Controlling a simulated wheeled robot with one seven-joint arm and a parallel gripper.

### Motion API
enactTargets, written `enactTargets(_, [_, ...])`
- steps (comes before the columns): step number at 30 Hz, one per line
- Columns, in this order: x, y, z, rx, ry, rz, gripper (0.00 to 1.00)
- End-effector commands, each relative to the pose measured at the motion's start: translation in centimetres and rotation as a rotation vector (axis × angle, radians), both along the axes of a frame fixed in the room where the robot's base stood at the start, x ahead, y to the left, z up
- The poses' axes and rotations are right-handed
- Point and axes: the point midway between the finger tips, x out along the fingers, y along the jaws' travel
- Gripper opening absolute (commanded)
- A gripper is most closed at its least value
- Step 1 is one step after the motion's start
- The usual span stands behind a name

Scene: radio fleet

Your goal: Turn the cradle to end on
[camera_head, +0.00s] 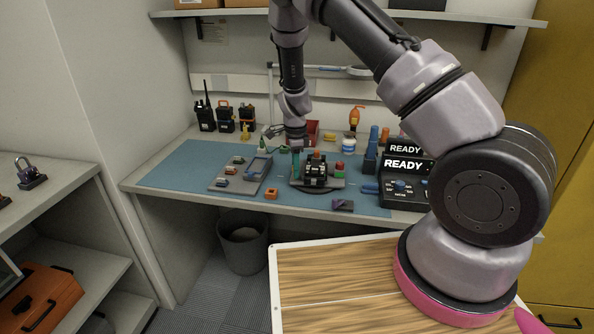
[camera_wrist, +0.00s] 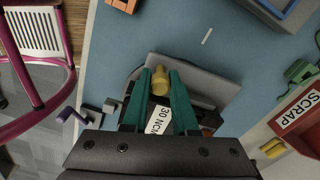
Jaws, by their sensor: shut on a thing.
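The cradle appears to be the grey plate on a round dark base (camera_head: 338,184) on the blue mat, with a black block (camera_head: 316,172) standing on it. The plate also shows in the wrist view (camera_wrist: 207,86), lying at a slant. My gripper (camera_head: 295,165) points straight down at the cradle's left side. In the wrist view its green fingers (camera_wrist: 160,76) are closed about a yellow knob (camera_wrist: 160,82). A white label reading "30 NCM" (camera_wrist: 159,117) shows between the fingers. The palm hides much of the cradle, and how the knob joins it is unclear.
A grey tray with small parts (camera_head: 236,178) lies left of the cradle. An orange part (camera_head: 271,193) and a purple part (camera_head: 343,205) lie near the front. Black units reading "READY" (camera_head: 405,166) stand at right. A scrap bin (camera_wrist: 300,115) is close by. The mat's left end is clear.

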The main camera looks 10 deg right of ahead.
Motion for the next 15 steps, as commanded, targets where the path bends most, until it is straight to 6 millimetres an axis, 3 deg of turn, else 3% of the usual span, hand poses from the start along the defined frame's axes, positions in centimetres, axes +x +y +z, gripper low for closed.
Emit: enactTargets(15, [0.7, 0.25, 0.02, 0.001, -0.001, -0.088, 0.0])
